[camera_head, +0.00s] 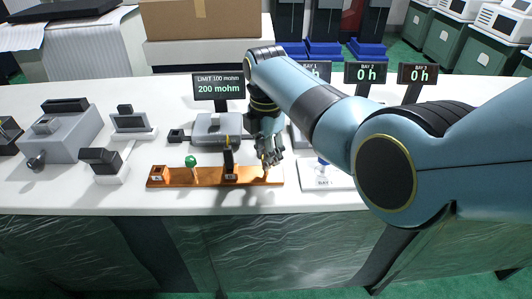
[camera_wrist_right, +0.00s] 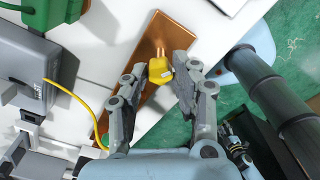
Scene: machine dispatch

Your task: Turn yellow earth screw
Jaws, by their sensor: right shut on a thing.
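The yellow earth screw (camera_wrist_right: 160,71) stands at the copper bar (camera_wrist_right: 150,38) in the right wrist view, between the fingertips of my right gripper (camera_wrist_right: 158,78). The right gripper is shut on it. In the head view the right gripper (camera_head: 270,155) points down at the right end of the copper bar (camera_head: 208,177), and it largely hides the screw there. My left gripper is in neither view. A meter display (camera_head: 218,85) behind the bar reads "LIMIT 100 mohm" and "200 mohm".
A green knob (camera_head: 191,161) and a black upright part (camera_head: 229,165) stand on the bar, left of the gripper. Grey devices (camera_head: 70,135) fill the left of the white table. A yellow cable (camera_wrist_right: 75,97) curves beside the bar. A white plate (camera_head: 318,178) lies to its right.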

